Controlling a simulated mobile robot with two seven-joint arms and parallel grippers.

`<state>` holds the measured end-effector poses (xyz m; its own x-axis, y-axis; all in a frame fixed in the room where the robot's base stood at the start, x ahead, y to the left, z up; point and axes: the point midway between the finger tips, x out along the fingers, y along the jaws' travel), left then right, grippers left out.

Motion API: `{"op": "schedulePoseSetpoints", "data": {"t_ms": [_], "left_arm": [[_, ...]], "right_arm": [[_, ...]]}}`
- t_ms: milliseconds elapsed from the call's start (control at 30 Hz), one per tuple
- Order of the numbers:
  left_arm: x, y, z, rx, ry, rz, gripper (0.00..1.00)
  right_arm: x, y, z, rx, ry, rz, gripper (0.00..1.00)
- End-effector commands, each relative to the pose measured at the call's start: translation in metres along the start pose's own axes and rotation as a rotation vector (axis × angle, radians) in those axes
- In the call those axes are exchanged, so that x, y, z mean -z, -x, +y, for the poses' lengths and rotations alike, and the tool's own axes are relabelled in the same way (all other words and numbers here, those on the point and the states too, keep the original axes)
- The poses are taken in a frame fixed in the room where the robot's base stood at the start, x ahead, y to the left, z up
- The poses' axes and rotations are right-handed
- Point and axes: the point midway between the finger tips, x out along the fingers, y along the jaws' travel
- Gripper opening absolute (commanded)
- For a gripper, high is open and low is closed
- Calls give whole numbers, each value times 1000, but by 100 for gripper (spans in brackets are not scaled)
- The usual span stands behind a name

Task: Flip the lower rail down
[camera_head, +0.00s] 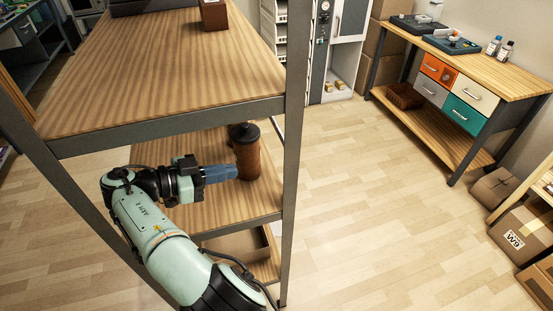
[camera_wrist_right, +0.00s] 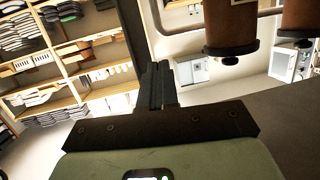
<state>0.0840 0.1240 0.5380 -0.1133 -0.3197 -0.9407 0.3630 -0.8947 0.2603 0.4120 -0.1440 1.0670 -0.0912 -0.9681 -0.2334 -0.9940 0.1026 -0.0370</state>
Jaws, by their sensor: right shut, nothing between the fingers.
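My right gripper (camera_head: 233,172) reaches in from the left over the middle shelf of a metal rack, with its blue-grey fingers closed. Its tips are at or very near a brown cylinder (camera_head: 248,160) with a dark cap; I cannot tell if they touch. A second dark-topped piece is partly hidden behind. In the right wrist view my closed fingers (camera_wrist_right: 157,85) hold nothing. Two brown cylinders (camera_wrist_right: 230,22) with dark ends show there above right, and a grey bar (camera_wrist_right: 271,12) runs between them. I cannot tell which part is the lower rail. My left gripper is out of view.
The top shelf (camera_head: 160,75) overhangs my right arm, and a rack post (camera_head: 291,160) stands right of the cylinder. A lower shelf (camera_head: 265,265) lies beneath. A workbench (camera_head: 500,70) with drawers stands at the right. The floor between is clear.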

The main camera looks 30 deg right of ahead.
Motion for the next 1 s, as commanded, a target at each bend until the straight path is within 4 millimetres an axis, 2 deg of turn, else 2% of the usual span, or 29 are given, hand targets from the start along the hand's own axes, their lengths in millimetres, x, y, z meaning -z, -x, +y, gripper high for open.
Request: {"op": "schedulePoseSetpoints", "data": {"t_ms": [167,267,700,900,1000], "left_arm": [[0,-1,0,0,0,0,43],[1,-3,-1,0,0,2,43],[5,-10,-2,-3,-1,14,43],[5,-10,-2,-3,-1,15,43],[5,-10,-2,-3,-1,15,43]], "right_arm": [[0,-5,0,-2,2,-1,0],[-1,-16,0,-3,4,-1,0],[-1,-105,1,-4,4,-2,0],[-1,-132,0,-2,3,-2,0],[0,-138,0,-1,2,-1,0]]}}
